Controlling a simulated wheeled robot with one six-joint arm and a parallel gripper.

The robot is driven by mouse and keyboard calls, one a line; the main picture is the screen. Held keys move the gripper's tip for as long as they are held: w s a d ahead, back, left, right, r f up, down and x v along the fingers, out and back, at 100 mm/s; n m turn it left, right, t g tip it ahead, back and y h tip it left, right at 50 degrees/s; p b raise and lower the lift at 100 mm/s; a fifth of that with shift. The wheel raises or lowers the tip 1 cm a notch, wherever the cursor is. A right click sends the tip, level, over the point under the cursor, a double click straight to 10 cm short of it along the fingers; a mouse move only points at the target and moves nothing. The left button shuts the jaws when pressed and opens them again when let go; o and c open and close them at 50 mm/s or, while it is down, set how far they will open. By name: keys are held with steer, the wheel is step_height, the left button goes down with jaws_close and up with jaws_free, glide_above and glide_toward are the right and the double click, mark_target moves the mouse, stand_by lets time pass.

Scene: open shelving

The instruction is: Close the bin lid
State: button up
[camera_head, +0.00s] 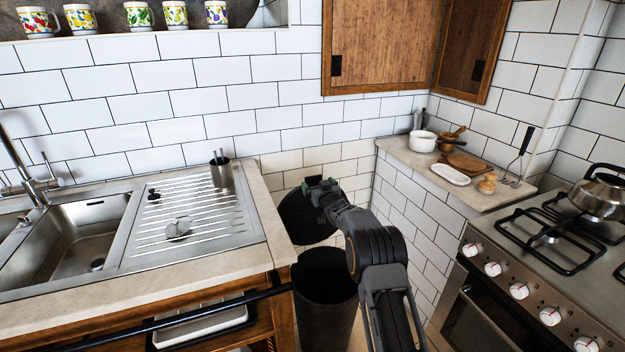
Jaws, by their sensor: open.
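The bin (330,318) is a dark cylinder on the floor in the gap between the sink counter and the low tiled wall. Its round dark lid (300,217) stands raised, roughly upright, behind the bin's opening. My arm reaches up over the right side of the bin. My gripper (316,184) is at the upper right edge of the lid and is open. It overlaps the lid's top edge in the picture, and I cannot tell whether it touches. The arm hides part of the bin's right side and part of the lid's right edge.
The sink counter (190,265) with a front rail (190,322) borders the bin on the left. A tiled ledge (400,152) with a white pot (422,142) and dishes is at the right, beside the stove (560,250). A metal cup (221,172) stands on the drainer.

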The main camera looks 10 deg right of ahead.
mark_target(313, 179)
steer(key=shift+w+a+p, duration=0.25)
steer(key=shift+w+p, duration=0.05)
steer(key=shift+w, duration=1)
steer(key=shift+w+a+p, duration=0.25)
steer(key=shift+w+p, duration=0.05)
steer(key=shift+w, duration=1)
steer(key=shift+w, duration=0.1)
